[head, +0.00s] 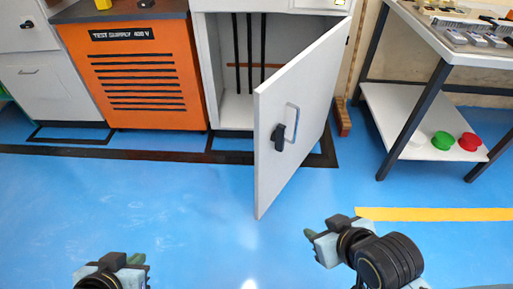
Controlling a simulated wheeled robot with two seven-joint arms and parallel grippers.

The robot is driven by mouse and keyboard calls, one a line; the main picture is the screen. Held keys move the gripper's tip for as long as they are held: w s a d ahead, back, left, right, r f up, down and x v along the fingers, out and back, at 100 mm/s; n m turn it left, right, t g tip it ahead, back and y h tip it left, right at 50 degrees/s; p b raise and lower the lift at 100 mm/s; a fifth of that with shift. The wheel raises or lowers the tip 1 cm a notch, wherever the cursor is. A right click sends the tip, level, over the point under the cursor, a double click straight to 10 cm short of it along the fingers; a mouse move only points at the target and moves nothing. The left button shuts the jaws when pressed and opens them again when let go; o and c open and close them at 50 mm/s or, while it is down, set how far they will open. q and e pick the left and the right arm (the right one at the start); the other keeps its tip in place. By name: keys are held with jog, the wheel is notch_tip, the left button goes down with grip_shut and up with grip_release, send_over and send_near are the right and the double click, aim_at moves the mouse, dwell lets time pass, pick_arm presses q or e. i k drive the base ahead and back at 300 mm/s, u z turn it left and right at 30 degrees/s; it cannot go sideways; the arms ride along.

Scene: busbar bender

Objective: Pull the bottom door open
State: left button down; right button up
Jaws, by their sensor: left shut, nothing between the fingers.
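The bottom door (293,110) is a white panel on the white cabinet (237,112). It stands wide open, swung out towards me from the right side of the opening. On its face are a grey bar handle and a black latch (279,138). My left gripper (137,262) is at the bottom left edge, partly cut off, shut and empty, well away from the door. My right gripper (312,236) is over the floor below and right of the door's lower corner, apart from the handle; its finger gap cannot be made out.
An orange cabinet (135,75) labelled test supply stands left of the opening. A shelf table (420,125) with dark legs and red and green buttons stands at the right. The blue floor (190,205) before the door is clear.

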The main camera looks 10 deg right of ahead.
aim_at(298, 96)
jog(key=z, duration=0.25)
jog(key=k, duration=0.1)
jog(key=u, duration=1.25)
jog(key=i, duration=1)
jog(key=z, duration=2.6)
